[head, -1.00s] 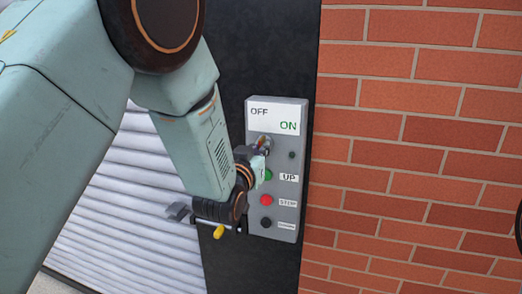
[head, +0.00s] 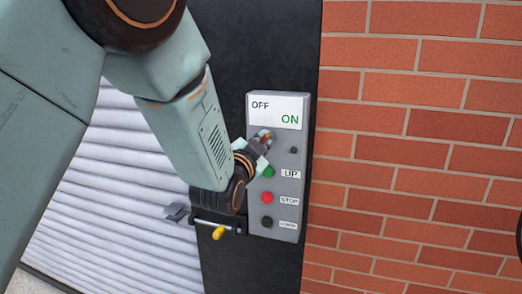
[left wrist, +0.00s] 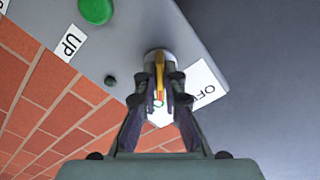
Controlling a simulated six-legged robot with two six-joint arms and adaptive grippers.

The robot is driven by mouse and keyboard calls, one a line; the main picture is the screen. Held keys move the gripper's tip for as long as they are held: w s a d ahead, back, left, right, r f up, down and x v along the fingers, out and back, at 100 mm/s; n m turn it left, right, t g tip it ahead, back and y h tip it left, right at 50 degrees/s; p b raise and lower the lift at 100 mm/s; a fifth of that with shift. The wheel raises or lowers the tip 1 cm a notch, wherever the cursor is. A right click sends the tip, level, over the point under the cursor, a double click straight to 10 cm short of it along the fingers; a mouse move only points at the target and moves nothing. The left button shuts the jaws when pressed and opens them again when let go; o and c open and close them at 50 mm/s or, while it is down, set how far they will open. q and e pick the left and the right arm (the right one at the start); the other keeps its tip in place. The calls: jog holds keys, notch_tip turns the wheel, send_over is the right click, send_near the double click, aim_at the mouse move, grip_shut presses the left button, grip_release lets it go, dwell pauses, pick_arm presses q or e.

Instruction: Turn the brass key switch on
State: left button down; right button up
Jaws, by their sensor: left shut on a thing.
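The grey control box (head: 296,160) is mounted on a dark panel, with a white OFF/ON label (head: 276,112) at its top. My left gripper (head: 266,136) is at the box face just below this label and hides most of the switch in the head view. In the left wrist view the brass key (left wrist: 160,78) stands between the fingers of my left gripper (left wrist: 160,86), in a round pale lock barrel. The fingers are shut on the key. Part of the OFF/ON label (left wrist: 201,83) shows behind the fingers. My right gripper is out of view.
Below the switch are a green UP button (head: 268,172), a red STOP button (head: 267,198) and a dark button (head: 267,223). A yellow-tipped lever (head: 218,233) sticks out left of the box. A brick wall (head: 420,150) is right, a ribbed shutter (head: 130,190) left.

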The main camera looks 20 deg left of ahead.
pick_arm(q)
jog(key=shift+s+f+m+b, duration=0.15)
jog(key=shift+m+b, duration=0.85)
jog(key=shift+m, duration=1.5)
jog(key=shift+w+f+m+b, duration=0.15)
jog(key=shift+m+b, duration=0.85)
jog(key=shift+m, duration=1.5)
jog(key=shift+s, duration=0.1)
jog(key=c, duration=1.8)
grip_release()
jog(key=o, duration=0.3)
jog(key=shift+s+r, duration=0.2)
jog(key=shift+r, duration=0.05)
jog(key=shift+o, duration=0.2)
jog(key=shift+w, duration=0.15)
